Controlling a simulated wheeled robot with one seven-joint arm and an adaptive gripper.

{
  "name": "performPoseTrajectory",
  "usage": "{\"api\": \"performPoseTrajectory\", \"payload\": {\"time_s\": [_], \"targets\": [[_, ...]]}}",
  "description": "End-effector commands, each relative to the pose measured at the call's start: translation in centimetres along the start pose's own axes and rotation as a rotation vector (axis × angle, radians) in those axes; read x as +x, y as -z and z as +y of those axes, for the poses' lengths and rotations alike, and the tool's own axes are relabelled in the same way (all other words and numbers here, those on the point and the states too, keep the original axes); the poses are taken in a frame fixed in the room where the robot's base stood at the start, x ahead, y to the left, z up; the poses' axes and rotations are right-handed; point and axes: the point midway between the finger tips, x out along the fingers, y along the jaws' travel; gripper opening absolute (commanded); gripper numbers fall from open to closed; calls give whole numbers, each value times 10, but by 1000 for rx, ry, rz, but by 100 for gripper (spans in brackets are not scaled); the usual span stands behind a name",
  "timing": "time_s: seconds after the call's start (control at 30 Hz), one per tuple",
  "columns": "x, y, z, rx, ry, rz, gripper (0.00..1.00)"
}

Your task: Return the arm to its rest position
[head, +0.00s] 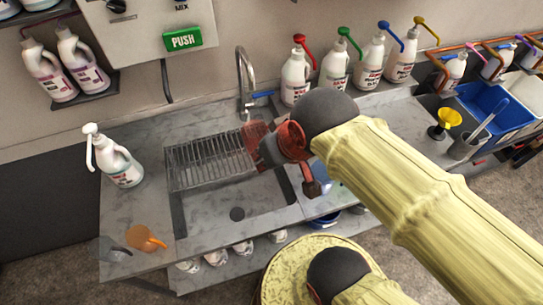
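My yellow arm (430,200) reaches in from the lower right, over the right side of the counter. Its end, my gripper (288,160), is dark and reddish and hangs above the right part of the sink (225,208). A second yellow and black section of my arm shows at the bottom. The fingers are small and partly hidden by the wrist, so I cannot tell whether they are open or shut. I see no object clearly held.
A faucet (242,80) and a metal drying rack (207,160) are close left of my gripper. Pump bottles (295,80) line the back. A blue bin (497,108) and yellow funnel (447,120) are right.

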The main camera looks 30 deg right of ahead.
Motion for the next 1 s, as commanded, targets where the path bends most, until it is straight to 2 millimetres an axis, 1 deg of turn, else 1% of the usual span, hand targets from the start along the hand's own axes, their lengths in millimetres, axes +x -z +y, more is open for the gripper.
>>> {"api": "performPoseTrajectory", "payload": {"time_s": [0.1, 0.37, 0.53, 0.67, 0.9, 1.0], "targets": [[-3, -5, 1, -47, -5, 3, 26], [-2, -5, 1, -49, -5, 2, 26], [6, -9, 1, -47, -5, 3, 26], [23, -18, 1, -47, -5, 3, 26], [69, -42, 3, -46, -5, 2, 26], [86, -51, 3, -46, -5, 2, 26]]}}
